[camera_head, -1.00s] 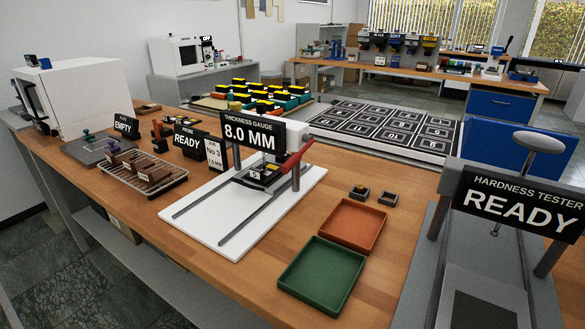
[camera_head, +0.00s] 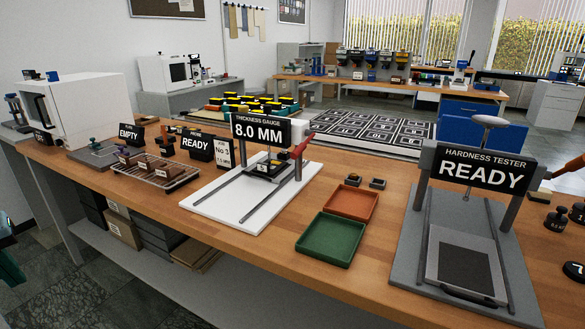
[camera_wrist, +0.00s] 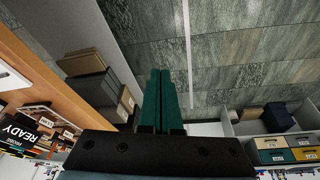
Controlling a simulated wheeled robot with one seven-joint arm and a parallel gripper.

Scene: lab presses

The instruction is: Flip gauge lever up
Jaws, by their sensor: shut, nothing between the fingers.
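The thickness gauge (camera_head: 220,206) stands on the wooden bench in the head view, with a white base, two dark rails and a sign (camera_head: 260,133) reading 8.0 MM. Its red lever (camera_head: 303,146) is at the gauge's right side and slants up to the right. A small dark block (camera_head: 262,168) sits under the sign. My gripper (camera_wrist: 161,75) shows in the wrist view with its green fingers shut together and nothing between them. It is over the floor beside the bench, away from the gauge. The wrist view does not show the lever.
A wire rack (camera_head: 155,174) of samples stands left of the gauge. An orange tray (camera_head: 352,203) and a green tray (camera_head: 330,240) lie to its right, then the hardness tester (camera_head: 410,250) reading READY. Floor in front is open.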

